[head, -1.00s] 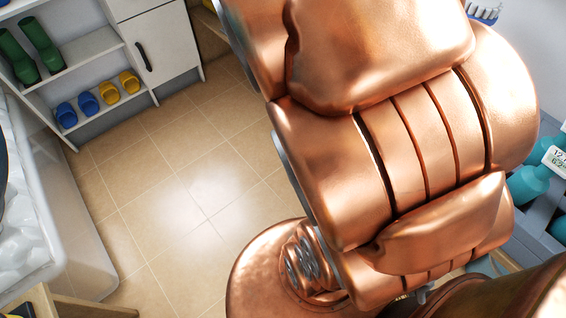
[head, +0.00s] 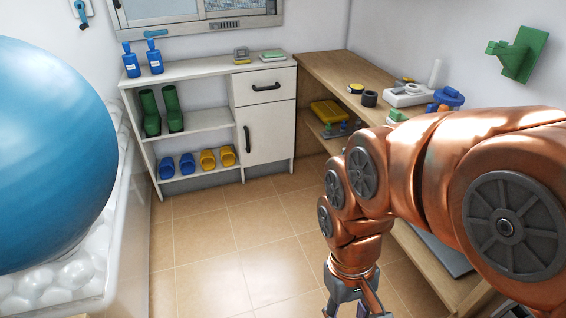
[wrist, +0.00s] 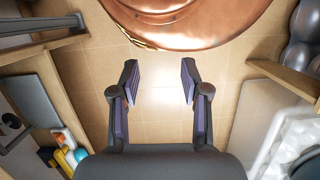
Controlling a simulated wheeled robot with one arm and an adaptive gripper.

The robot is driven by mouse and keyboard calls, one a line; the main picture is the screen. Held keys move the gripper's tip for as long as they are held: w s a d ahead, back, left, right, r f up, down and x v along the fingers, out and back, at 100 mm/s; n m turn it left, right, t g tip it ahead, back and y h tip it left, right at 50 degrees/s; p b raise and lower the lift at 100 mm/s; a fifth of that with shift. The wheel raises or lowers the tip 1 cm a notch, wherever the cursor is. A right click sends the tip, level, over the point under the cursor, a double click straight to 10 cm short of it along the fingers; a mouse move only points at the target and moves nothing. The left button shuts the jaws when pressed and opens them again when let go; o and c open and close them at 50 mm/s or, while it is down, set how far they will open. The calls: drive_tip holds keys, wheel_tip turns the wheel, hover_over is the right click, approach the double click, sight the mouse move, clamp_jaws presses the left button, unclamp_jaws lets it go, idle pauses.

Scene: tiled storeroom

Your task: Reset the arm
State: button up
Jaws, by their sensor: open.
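My copper-coloured arm comes in from the right in the head view and bends down over the tiled floor. My gripper (head: 362,306) hangs at its end, at the bottom edge of the head view, where its fingertips are cut off. In the wrist view my gripper (wrist: 159,82) has two dark fingers with purple pads, spread well apart. Only floor tiles show between them, and it holds nothing. Part of my own copper body shows at the top of the wrist view.
A white cabinet (head: 268,128) stands at the back, with green boots (head: 162,112) and blue and yellow clogs (head: 198,161) on its shelves. A wooden counter (head: 325,72) runs along the right. A large blue ball (head: 50,150) sits at left over a white tub (head: 125,215). Middle floor is clear.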

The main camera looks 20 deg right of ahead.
wheel_tip(320, 180, up, 19)
drive_tip(key=t+p, duration=0.1)
drive_tip(key=p, duration=1.6)
drive_tip(key=shift+w+p, duration=0.25)
drive_tip(key=shift+p, duration=0.05)
drive_tip(key=shift+c, duration=0.4)
